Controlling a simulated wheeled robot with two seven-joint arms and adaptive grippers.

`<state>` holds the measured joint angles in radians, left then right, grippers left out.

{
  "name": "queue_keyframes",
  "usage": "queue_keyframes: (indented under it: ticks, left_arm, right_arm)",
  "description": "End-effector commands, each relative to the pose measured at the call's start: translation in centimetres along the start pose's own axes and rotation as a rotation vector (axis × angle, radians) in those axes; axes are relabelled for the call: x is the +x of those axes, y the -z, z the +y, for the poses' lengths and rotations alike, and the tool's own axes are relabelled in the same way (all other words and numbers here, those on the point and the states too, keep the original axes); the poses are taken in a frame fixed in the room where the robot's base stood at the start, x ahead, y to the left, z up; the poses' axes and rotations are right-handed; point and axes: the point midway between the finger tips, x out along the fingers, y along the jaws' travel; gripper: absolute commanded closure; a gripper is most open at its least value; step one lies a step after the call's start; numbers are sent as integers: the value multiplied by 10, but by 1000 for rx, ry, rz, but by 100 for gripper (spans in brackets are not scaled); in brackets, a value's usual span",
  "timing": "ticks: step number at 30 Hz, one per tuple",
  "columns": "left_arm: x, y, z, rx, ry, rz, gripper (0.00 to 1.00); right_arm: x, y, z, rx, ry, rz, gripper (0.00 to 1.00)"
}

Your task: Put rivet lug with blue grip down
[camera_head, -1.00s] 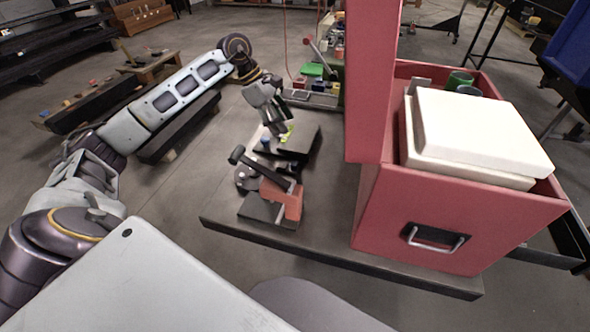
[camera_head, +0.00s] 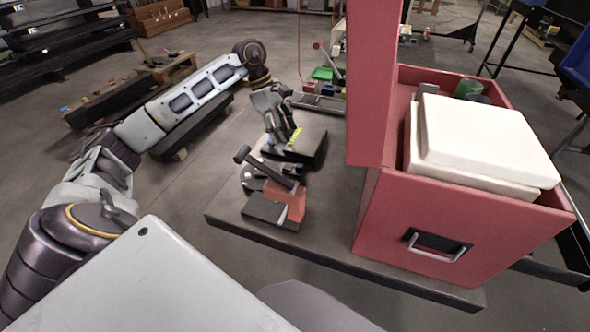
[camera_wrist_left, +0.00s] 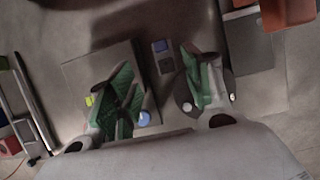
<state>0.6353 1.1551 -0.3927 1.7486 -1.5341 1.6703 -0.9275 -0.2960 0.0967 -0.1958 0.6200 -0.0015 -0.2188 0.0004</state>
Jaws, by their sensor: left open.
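My left gripper (camera_head: 281,138) is over the dark plate (camera_head: 312,148) on the bench in the head view. In the left wrist view the gripper (camera_wrist_left: 166,82) has its green-padded fingers spread apart and is open. A small dark piece with a blue patch (camera_wrist_left: 162,56) lies between and just beyond the fingertips, apart from both; it looks like the rivet lug with blue grip. A round blue spot (camera_wrist_left: 143,118) and a yellow-green bit (camera_wrist_left: 88,101) show near the left finger. What they belong to is partly hidden by the fingers. My right gripper is out of view.
A red clamp-like fixture with a dark lever (camera_head: 290,203) stands in front of the plate. A tall red box (camera_head: 440,220) holding white slabs (camera_head: 485,140) stands to the right. The dark bench top (camera_head: 335,225) is bare between them.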

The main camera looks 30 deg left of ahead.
Motion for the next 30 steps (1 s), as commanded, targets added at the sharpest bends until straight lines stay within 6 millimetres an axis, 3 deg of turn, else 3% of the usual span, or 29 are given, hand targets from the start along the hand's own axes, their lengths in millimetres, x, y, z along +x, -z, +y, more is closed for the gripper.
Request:
queue_keyframes:
  ticks: [8,24,30]
  left_arm:
    - [7,0,0,0,2,-1,50]
    - [71,-1,0,0,2,-2,50]
    - [85,-1,0,0,0,0,50]
  right_arm:
    - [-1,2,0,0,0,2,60]
    - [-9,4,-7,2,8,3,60]
    - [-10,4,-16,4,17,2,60]
